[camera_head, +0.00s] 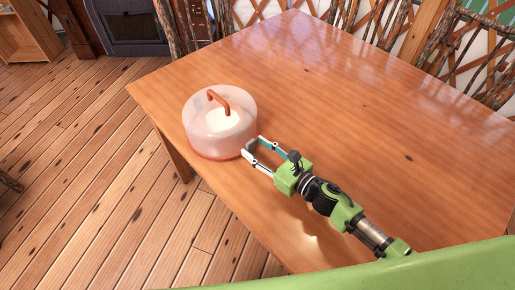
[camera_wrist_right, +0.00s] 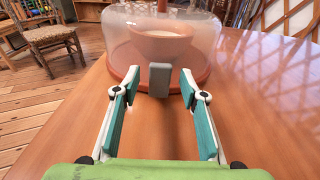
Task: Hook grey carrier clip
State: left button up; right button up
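A cake carrier with a clear dome (camera_head: 200,112), a brown-orange handle (camera_head: 217,97) and an orange-brown base stands near the table's left corner. Something pale is inside the dome. The grey clip (camera_wrist_right: 159,79) is on the carrier's near side in the right wrist view, upright against the lower dome and base. My right gripper (camera_wrist_right: 159,85) is open, with its two teal-padded fingers on either side of the clip and apart from it. In the head view the right gripper (camera_head: 250,150) is at the carrier's right front side. My left gripper is not in view.
The wooden table (camera_head: 350,100) is otherwise bare, with wide free room right of the carrier. Its left edge is close to the carrier. Wooden chairs (camera_wrist_right: 52,38) stand beyond the table in the wrist view.

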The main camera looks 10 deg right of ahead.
jog(key=v, duration=1.2)
dwell(0.6)
